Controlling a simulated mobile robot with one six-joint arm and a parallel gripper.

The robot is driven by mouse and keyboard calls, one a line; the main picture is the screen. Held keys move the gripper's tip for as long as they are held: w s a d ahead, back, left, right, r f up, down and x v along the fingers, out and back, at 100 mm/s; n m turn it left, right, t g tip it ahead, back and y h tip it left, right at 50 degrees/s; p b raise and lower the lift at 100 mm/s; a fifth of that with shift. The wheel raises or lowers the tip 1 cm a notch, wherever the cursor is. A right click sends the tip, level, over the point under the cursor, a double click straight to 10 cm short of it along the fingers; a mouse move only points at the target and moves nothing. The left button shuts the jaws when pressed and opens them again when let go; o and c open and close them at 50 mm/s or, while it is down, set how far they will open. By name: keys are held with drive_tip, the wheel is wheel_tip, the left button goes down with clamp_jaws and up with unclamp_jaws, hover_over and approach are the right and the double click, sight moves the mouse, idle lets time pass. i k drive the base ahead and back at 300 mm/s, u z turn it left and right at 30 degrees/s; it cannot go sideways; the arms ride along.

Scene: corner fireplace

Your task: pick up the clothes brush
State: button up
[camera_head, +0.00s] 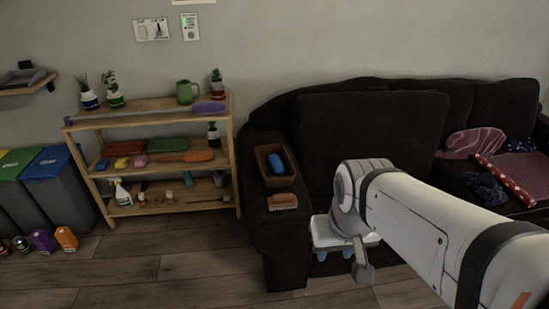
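A brush with a brown wooden back and pale bristles (283,202), which looks like the clothes brush, lies on the front part of the dark sofa's left arm (272,240). My gripper (334,255) hangs low in front of the sofa seat, to the right of the brush and a little lower in the picture. Its two small blue fingertips show apart, with nothing seen between them. My own white arm partly hides the gripper's right side. The gripper is not touching the brush.
A brown basket (262,160) with a blue object (277,163) sits just behind the brush. A wooden shelf (150,122) with plants and several tools stands left of the sofa. Bins (60,190) stand far left. The floor (180,270) before the shelf is mostly clear.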

sight(286, 200)
drive_tip(key=i, duration=1)
drive_tip(key=u, duration=0.6)
